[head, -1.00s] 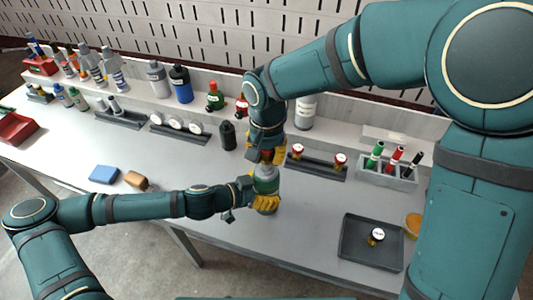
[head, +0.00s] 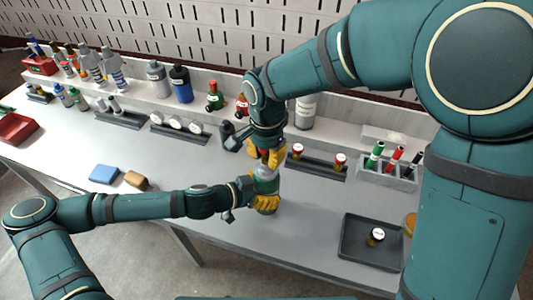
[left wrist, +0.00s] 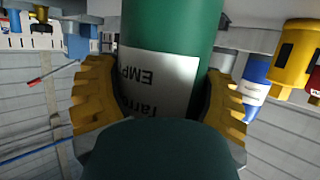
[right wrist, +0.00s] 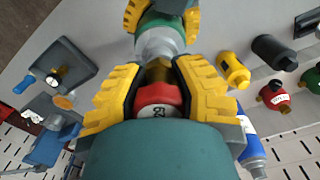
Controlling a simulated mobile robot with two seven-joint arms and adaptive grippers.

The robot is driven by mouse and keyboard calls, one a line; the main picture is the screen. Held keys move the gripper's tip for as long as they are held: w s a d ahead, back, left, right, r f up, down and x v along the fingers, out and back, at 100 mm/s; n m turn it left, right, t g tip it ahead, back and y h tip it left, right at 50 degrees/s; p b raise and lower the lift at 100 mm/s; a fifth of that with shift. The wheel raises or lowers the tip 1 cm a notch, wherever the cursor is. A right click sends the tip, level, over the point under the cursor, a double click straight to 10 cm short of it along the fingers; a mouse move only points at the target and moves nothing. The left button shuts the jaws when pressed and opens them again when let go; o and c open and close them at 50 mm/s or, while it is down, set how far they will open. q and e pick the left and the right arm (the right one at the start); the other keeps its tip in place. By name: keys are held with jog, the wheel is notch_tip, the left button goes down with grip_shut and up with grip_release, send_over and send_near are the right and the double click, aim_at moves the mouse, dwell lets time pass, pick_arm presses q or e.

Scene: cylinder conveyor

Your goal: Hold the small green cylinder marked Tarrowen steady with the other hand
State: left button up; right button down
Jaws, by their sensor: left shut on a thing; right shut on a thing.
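The small green cylinder (head: 266,184) stands upright at the middle of the table, with a grey shoulder. Its white label (left wrist: 160,78) shows "Tarro" and "EMP" upside down in the left wrist view. My left gripper (head: 266,202) is shut around its lower body from the left. My right gripper (head: 266,156) is above it, pointing down. In the right wrist view its yellow fingers are shut on a red-topped brass fitting (right wrist: 159,96) in line with the cylinder's top.
A dark tray (head: 360,256) with a small gauge (head: 375,236) lies at the right. A blue block (head: 104,174) and a brown block (head: 136,180) lie at the left. Racks and bottles line the back. The table's middle left is clear.

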jog(key=m, duration=0.5)
jog(key=shift+m, duration=0.4)
jog(key=m, duration=0.6)
jog(key=c, duration=0.9)
grip_release()
